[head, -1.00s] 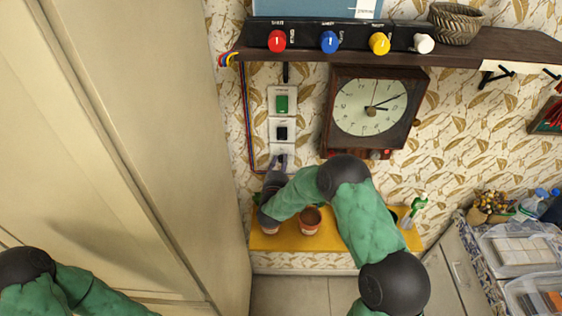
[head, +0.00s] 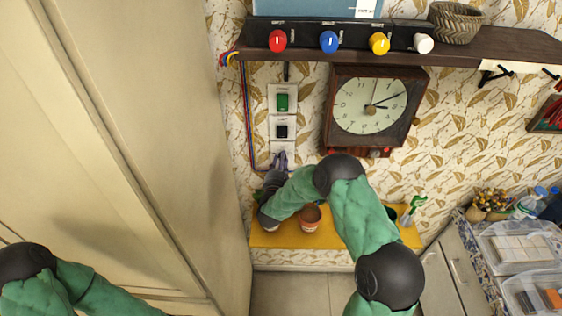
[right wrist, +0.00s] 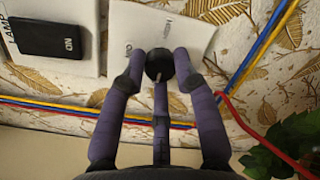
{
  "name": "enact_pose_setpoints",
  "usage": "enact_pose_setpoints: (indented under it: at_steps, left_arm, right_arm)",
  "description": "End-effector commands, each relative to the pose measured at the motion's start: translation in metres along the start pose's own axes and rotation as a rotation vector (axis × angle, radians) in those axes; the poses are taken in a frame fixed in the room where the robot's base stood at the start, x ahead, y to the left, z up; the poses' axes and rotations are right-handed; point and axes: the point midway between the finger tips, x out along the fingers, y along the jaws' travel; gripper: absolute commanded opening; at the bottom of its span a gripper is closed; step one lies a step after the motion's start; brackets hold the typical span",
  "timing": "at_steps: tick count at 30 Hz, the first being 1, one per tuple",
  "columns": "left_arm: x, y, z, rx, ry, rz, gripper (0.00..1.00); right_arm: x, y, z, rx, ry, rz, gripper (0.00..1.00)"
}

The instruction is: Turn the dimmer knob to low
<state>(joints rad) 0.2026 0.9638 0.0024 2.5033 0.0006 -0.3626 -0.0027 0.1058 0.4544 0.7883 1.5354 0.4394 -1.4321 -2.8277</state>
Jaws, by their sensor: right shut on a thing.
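The dimmer knob (right wrist: 159,65) is small, round and black with a pale pointer line, on a white wall plate (right wrist: 130,25). In the right wrist view the pointer line faces down toward my gripper's palm. My right gripper (right wrist: 160,72) has its purple fingers closed around the knob, one on each side and one below. In the head view my right gripper (head: 280,160) reaches the lowest plate of the switch column, and its fingers hide the knob there. Only part of my left arm shows at the lower left; its gripper is out of view.
Cables run left of and below the plates. A yellow shelf (head: 340,238) with a pot (head: 309,218) lies below my right forearm.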

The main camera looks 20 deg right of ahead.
Motion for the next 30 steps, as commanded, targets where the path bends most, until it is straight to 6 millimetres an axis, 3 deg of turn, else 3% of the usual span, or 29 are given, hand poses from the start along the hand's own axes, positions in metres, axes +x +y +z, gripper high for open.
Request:
enact_pose_setpoints:
  at_steps: [5, 6, 9, 21, 26, 30]
  left_arm:
    - [0.000, 0.000, 0.000, 0.000, 0.000, 0.000, 0.00]
    - [0.000, 0.000, 0.000, 0.000, 0.000, 0.000, 0.00]
    - [0.000, 0.000, 0.000, 0.000, 0.000, 0.000, 0.00]
    - [0.000, 0.000, 0.000, 0.000, 0.000, 0.000, 0.00]
    - [0.000, 0.000, 0.000, 0.000, 0.000, 0.000, 0.00]
    - [0.000, 0.000, 0.000, 0.000, 0.000, 0.000, 0.00]
  right_arm:
    - [-0.001, -0.001, -0.001, -0.001, 0.003, -0.002, 0.00]
    - [-0.001, -0.001, -0.001, -0.001, 0.003, -0.002, 0.33]
    - [-0.001, -0.001, -0.001, -0.001, 0.002, -0.002, 0.54]
    - [-0.005, 0.000, 0.000, 0.001, 0.001, -0.001, 0.54]
    - [-0.026, 0.000, -0.001, 0.000, 0.003, 0.000, 0.54]
    - [-0.054, 0.001, -0.001, 0.000, 0.004, 0.001, 0.54]
